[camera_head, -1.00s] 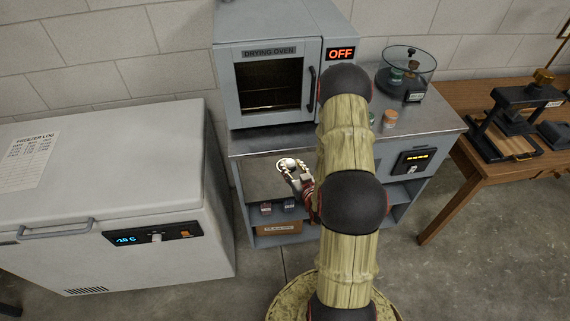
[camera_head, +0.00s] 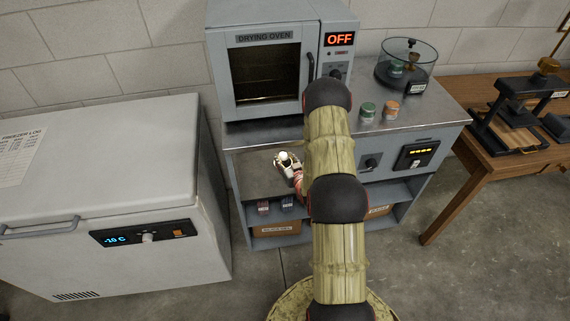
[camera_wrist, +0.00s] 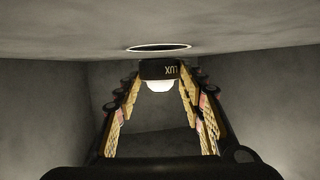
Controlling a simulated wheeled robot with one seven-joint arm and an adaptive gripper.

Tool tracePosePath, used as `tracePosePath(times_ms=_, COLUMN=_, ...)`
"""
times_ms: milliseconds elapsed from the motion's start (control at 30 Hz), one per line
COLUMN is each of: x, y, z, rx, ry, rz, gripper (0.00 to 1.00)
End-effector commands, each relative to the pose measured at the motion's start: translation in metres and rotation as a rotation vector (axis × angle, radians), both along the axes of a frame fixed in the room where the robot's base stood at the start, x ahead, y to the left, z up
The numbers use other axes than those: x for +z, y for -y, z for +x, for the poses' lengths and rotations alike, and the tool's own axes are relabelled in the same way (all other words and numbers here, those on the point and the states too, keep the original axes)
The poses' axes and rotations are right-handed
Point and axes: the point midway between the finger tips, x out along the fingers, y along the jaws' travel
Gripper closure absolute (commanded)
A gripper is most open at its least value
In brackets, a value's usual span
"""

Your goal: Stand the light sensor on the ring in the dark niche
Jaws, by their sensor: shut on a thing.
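The light sensor is a small black cylinder marked LUX with a white dome. In the wrist view the light sensor (camera_wrist: 158,71) is between the fingers of my gripper (camera_wrist: 160,88), which is shut on it. This view is upside down, so the niche floor is at the top. The ring (camera_wrist: 158,47) lies flat there, in line with the sensor; a narrow gap shows between them in the picture. In the head view my gripper (camera_head: 289,169) is at the dark niche (camera_head: 252,178), with the sensor's white dome (camera_head: 284,156) showing. The ring is not distinguishable there.
The drying oven (camera_head: 265,75) stands on the cabinet top (camera_head: 425,112) above the niche. A freezer (camera_head: 105,180) is close on the left. Niche walls (camera_wrist: 275,95) flank my gripper.

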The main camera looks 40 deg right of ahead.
Motion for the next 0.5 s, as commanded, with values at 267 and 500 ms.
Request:
tracePosePath(times_ms=267, x=-0.0107, y=0.0003, z=0.0001, rx=0.0, ry=0.002, rz=-0.002, gripper=0.9)
tracePosePath(times_ms=500, x=-0.0131, y=0.0004, z=0.0003, rx=0.0, ry=0.002, rz=-0.002, gripper=0.58)
